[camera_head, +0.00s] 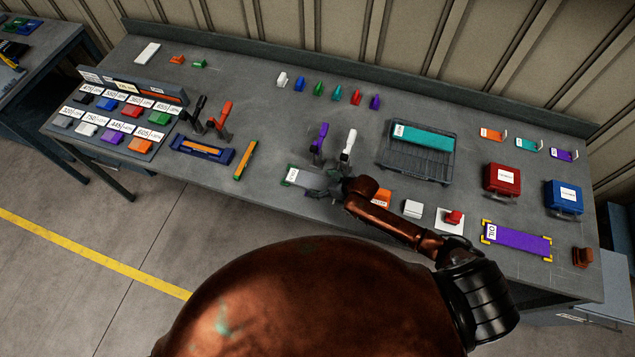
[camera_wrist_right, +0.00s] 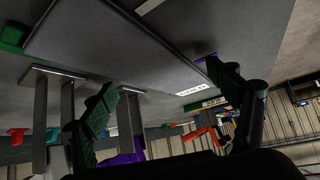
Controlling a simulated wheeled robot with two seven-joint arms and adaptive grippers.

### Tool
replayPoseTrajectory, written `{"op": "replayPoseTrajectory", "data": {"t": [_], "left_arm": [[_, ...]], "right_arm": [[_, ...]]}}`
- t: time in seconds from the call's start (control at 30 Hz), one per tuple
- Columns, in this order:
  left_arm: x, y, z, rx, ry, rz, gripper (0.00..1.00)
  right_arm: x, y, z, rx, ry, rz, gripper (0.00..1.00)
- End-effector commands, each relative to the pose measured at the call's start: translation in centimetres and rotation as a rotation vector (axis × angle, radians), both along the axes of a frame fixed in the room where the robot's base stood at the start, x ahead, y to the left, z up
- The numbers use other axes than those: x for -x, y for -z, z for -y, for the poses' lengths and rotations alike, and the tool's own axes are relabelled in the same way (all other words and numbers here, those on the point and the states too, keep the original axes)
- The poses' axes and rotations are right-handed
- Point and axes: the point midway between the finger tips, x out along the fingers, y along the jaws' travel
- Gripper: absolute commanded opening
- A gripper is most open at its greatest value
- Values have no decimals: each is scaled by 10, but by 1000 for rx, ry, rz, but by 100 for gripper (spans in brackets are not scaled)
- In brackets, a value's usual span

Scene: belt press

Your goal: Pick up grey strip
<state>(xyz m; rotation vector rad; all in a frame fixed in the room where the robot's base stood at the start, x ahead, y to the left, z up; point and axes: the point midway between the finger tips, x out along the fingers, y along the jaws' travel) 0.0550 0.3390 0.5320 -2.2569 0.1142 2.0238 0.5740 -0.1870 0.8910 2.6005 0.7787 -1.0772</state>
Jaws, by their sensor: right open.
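The grey strip (camera_head: 310,180) lies flat on the workbench, with a white label at its left end and green corner marks around it. My right gripper (camera_head: 334,191) is at the strip's right end, low over the bench, and covers part of that end. In the right wrist view, the open fingers (camera_wrist_right: 160,98) show with a gap between them. A broad grey slab, which looks like the strip (camera_wrist_right: 120,40), spans the view beyond them, near a green corner mark (camera_wrist_right: 14,36). I cannot tell whether the fingers touch it. My left gripper is not in view.
Purple (camera_head: 319,140) and white (camera_head: 347,147) upright clamps stand just behind the strip. A dark rack (camera_head: 394,165) holding a teal strip is to the right. A white block (camera_head: 413,208) and red button (camera_head: 452,217) are near the front edge.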

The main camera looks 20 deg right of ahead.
Motion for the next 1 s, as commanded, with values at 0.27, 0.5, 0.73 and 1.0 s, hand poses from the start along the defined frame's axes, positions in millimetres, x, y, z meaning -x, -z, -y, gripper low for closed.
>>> {"op": "replayPoseTrajectory", "data": {"t": [0.27,0.5,0.73,1.0], "left_arm": [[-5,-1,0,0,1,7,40],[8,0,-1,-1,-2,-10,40],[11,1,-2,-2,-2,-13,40],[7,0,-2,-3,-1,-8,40]], "right_arm": [[-1,0,-1,-1,-1,1,78],[-1,0,-1,-1,-1,1,61],[0,1,-2,-1,-3,-1,45],[0,1,-3,-2,-4,-1,27]]}}
